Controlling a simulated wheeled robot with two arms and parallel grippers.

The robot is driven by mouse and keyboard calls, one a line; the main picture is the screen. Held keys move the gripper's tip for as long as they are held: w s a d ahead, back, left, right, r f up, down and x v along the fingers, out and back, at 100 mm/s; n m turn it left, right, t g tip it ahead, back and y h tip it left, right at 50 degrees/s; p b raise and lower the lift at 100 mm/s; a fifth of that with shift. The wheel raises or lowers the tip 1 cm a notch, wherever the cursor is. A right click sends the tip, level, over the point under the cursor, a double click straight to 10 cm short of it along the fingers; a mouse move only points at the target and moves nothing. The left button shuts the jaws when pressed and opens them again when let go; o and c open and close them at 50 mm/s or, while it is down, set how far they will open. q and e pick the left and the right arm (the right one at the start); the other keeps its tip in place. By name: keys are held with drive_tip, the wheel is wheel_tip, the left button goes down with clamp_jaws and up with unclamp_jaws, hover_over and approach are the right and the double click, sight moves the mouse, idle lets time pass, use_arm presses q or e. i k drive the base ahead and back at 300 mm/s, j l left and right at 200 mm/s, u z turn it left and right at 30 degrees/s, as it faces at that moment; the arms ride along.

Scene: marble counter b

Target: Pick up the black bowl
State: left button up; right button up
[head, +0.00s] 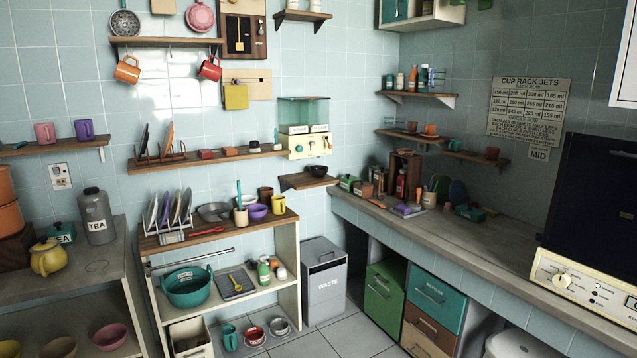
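A small black bowl (318,171) sits upright on a small wooden corner shelf (300,183). The shelf is on the back wall, just left of the long counter and below the teal-topped dispenser. The bowl's inside is too small to make out. Neither of my grippers shows in the head view.
The long right counter (470,232) holds bottles, boxes and small items near the bowl. The grey waste bin (324,283) stands below the shelf. The wooden-topped rack (218,228) at left carries plates, cups and a purple bowl (257,211). Floor tiles (343,330) are open in front.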

sight(319, 172)
drive_tip(key=i+z, duration=0.4)
drive_tip(key=i, duration=1.6)
